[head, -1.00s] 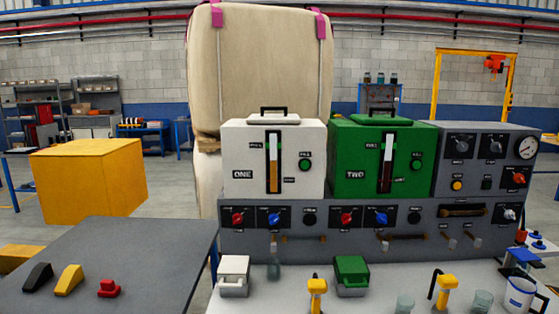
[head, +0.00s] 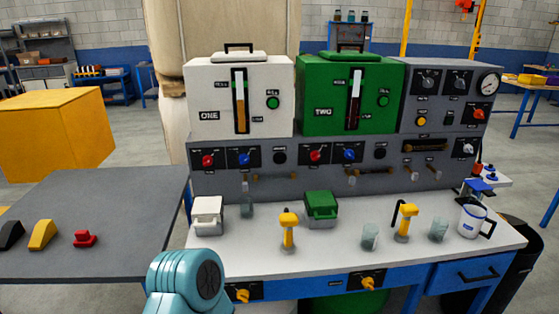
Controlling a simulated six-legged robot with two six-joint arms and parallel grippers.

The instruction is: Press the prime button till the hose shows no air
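A grey panel (head: 340,178) stands behind the white counter, below a white tank marked ONE (head: 205,90) and a green tank marked TWO (head: 318,90). The upper right control box (head: 445,108) has a yellow button (head: 421,121), a dark green button (head: 449,118), knobs and a gauge (head: 489,83). Black buttons (head: 279,157) sit on the panel. The labels are too small to read, so I cannot tell which button is prime. Short brown tubes (head: 275,177) cross the panel; air in them cannot be made out. Neither gripper shows; a teal arm link of mine is at the bottom.
The counter (head: 345,240) holds a white box (head: 207,217), a green box (head: 321,210), yellow taps (head: 288,232), glasses (head: 370,236) and a mug (head: 472,219). A dark table (head: 80,220) at left holds wedges and a red piece (head: 85,239).

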